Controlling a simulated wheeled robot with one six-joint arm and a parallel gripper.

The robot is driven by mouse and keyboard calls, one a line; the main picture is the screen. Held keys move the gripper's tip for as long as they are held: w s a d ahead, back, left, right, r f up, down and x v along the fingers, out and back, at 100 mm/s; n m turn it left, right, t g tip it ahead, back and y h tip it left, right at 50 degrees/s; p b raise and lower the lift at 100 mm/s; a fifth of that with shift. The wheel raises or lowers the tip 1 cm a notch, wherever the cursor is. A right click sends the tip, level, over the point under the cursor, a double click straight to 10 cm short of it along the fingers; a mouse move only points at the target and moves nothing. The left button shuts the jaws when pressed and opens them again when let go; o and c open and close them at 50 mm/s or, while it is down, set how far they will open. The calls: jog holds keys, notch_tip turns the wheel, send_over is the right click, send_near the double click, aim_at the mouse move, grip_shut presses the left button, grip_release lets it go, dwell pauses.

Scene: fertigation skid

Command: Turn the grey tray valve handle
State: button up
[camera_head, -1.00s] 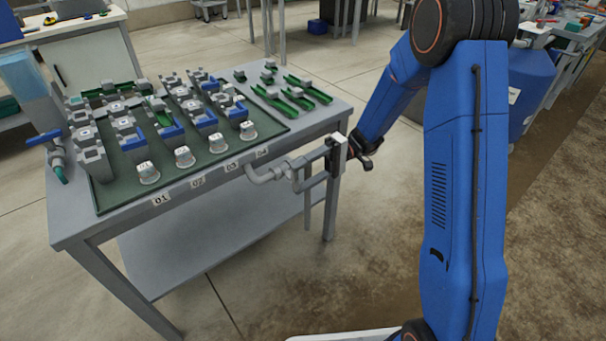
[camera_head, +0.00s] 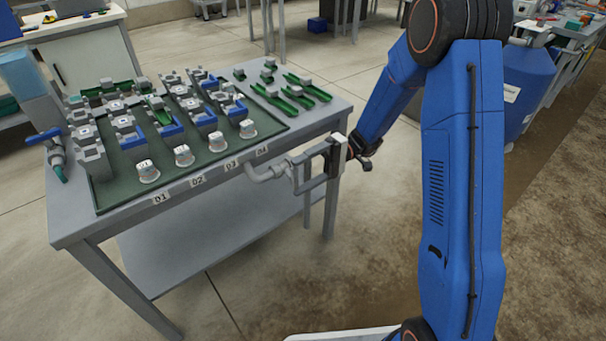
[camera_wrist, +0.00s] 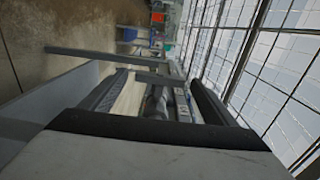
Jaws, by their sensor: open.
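A light grey elbow pipe with the grey valve (camera_head: 264,173) sticks out from the front edge of the tray table, near label 04. Its handle is hard to make out at the fingertips. My gripper (camera_head: 297,175) is open at the right end of this pipe, with its fingers pointing left towards it. In the wrist view, my gripper (camera_wrist: 159,80) shows its two dark fingers apart, with grey rounded valve parts (camera_wrist: 155,104) seen between them. I cannot tell whether either finger touches the handle.
The grey table (camera_head: 190,208) carries a green tray (camera_head: 105,198) with several blocks and white-topped cups. A blue-handled valve (camera_head: 50,140) is at its left end. A lower shelf (camera_head: 190,250) lies beneath. A blue barrel (camera_head: 528,85) stands behind my arm. Floor at the front is clear.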

jog(key=v, duration=1.7)
jog(key=shift+d, duration=0.2)
jog(key=shift+w, duration=0.1)
jog(key=s+d+r+m+t+h, duration=0.2)
jog(key=s+r+t+h, duration=0.25)
jog(key=s, duration=0.75)
jog(key=s+d+r+m+t+h, duration=0.15)
jog(key=s+r+t+h, duration=0.35)
jog(key=s, duration=0.6)
jog(key=s+d+m+t+h, duration=0.3)
jog(key=s+d+t+h, duration=0.2)
jog(key=s, duration=0.4)
jog(key=shift+d+r, duration=0.25)
jog(key=shift+d, duration=0.55)
